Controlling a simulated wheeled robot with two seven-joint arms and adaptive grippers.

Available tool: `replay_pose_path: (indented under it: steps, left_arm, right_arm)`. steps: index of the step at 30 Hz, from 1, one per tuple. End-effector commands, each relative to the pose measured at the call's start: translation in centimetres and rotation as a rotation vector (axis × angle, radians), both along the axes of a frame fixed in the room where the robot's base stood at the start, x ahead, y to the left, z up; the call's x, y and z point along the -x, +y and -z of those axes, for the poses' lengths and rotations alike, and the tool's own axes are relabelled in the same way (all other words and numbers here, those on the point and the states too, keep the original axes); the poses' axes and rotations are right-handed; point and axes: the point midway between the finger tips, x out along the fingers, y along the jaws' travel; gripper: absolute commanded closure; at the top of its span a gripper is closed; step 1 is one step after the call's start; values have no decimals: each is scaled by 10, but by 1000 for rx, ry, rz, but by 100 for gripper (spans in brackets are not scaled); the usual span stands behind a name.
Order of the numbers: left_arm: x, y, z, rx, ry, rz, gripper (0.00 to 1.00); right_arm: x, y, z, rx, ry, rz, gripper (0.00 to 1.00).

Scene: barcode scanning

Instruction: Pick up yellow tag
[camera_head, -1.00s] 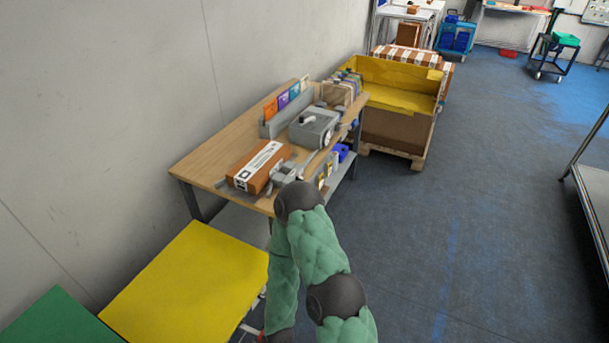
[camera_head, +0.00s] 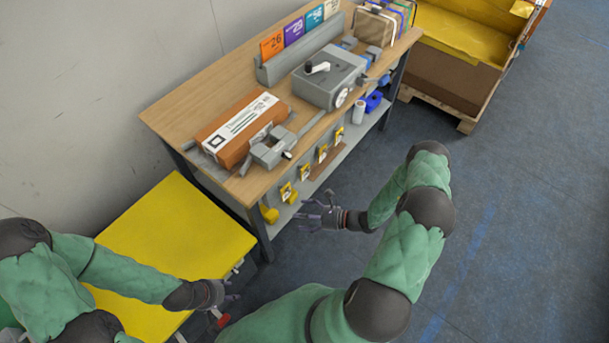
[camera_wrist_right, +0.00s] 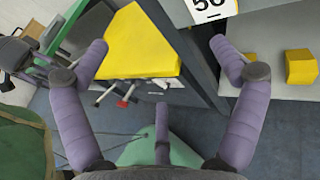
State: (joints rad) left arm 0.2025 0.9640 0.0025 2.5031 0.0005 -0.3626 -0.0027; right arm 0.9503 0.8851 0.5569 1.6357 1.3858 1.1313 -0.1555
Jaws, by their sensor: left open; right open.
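Several yellow tags with white faces hang along the front of the wooden bench; the nearest yellow tag (camera_head: 286,191) is at the front left. In the right wrist view, a white-faced tag (camera_wrist_right: 208,8) with black digits is partly cut off at the top, beyond the right finger's tip. My right gripper (camera_head: 322,212) is open and empty, in front of the bench and to the right of the nearest tag. Its spread purple fingers also show in the right wrist view (camera_wrist_right: 158,50). My left gripper (camera_head: 228,298) is open, low beside the yellow-topped table.
The bench (camera_head: 185,115) carries a brown box (camera_head: 240,128), a grey machine (camera_head: 330,78) and coloured number cards (camera_head: 294,30). Yellow blocks (camera_wrist_right: 300,67) lie on its lower shelf. The yellow-topped table (camera_head: 175,235) stands at the left.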

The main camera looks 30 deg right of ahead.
Motion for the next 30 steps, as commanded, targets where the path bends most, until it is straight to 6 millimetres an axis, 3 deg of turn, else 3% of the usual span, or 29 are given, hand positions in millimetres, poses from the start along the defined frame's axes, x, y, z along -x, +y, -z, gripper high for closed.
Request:
replay_pose_path:
  steps: [1, 3, 6, 9, 18, 30]
  left_arm:
    - [0, 0, 4, 0, 0, -1, 56]
    - [0, 0, 6, 0, 0, -1, 56]
    - [0, 0, 7, 0, 0, -1, 56]
    - [0, 0, 8, 0, 0, -1, 56]
    - [0, 0, 15, 0, 0, 0, 56]
    - [0, 0, 23, 0, 0, 0, 56]
  right_arm:
    - [-9, -29, 2, -29, -32, 114, 5]
    - [-19, -64, -1, -60, -80, 248, 5]
    - [-24, -101, -6, -81, -135, 379, 5]
    - [-28, -119, -8, -89, -165, 446, 5]
    - [-65, -108, -10, -92, -175, 459, 5]
    - [-98, -94, -12, -91, -176, 457, 5]
